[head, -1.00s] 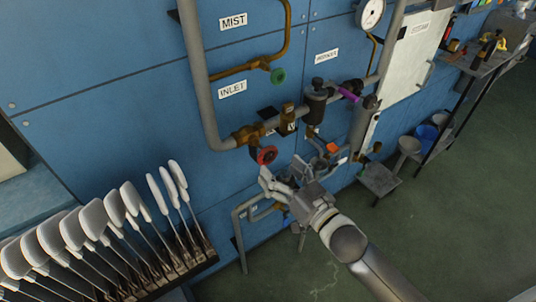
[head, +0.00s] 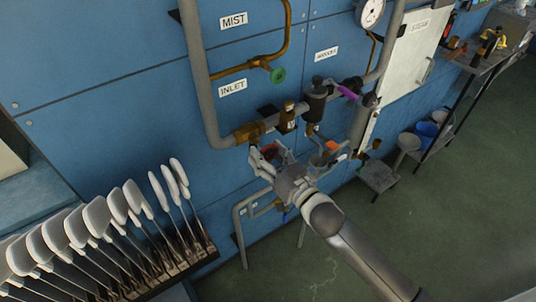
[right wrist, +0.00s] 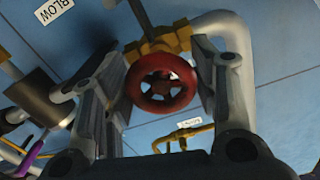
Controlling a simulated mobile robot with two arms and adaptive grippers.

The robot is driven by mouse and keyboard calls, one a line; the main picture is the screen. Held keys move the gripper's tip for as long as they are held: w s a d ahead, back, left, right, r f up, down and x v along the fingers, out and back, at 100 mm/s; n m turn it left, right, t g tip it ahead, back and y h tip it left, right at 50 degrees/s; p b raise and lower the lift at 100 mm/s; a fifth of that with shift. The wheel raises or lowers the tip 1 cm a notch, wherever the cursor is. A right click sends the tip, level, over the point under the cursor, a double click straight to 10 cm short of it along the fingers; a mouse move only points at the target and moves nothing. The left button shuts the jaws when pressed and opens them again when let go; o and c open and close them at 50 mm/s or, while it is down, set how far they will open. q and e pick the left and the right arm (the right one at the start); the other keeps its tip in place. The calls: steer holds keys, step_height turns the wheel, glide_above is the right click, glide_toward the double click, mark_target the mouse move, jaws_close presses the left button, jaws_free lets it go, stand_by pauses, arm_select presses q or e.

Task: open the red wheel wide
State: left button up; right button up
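The red wheel (right wrist: 160,104) is a small spoked handwheel on a brass valve. In the right wrist view it sits between the two fingers of my right gripper (right wrist: 160,72). Those fingers are spread, one on each side of the wheel. Whether either finger touches the rim is hard to tell. In the head view my right gripper (head: 267,158) is at the valve below the INLET sign, and its fingers hide most of the wheel. My left gripper is in neither view.
A green wheel (head: 278,75) is on the brass pipe above. A dark cylinder (head: 316,104) and a purple lever (head: 348,93) are on the pipe to the right. The floor (head: 440,215) at right is clear.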

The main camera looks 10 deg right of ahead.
steer(key=c, duration=0.4)
